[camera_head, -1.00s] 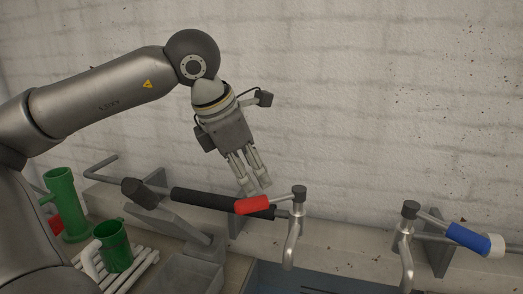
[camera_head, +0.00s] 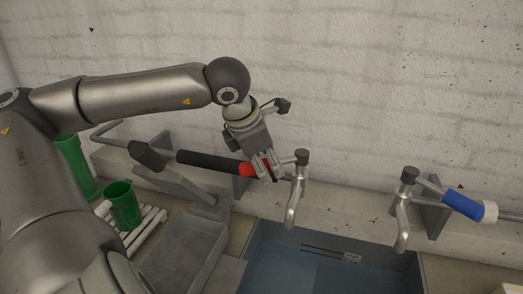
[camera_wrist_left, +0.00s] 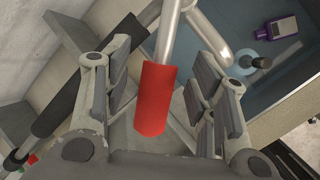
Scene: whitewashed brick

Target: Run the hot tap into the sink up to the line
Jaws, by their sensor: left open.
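The hot tap (camera_head: 296,190) is a silver spout with a red lever handle (camera_head: 247,170), standing at the back edge of the sink (camera_head: 257,238). My left gripper (camera_head: 265,174) is open at the red handle, with fingers on both sides of it. In the left wrist view the red handle (camera_wrist_left: 155,98) lies between the open fingers, with gaps on both sides. The sink is blue-grey inside, with dark marks and a small label (camera_head: 352,258) on its back wall. I cannot tell whether water stands in it. My right gripper is not in view.
The blue-handled tap (camera_head: 463,205) stands right of the hot tap. A black bar (camera_head: 210,160) runs left of the red handle. A purple item (camera_wrist_left: 283,28) and a round plug-like piece (camera_wrist_left: 246,58) show in the sink.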

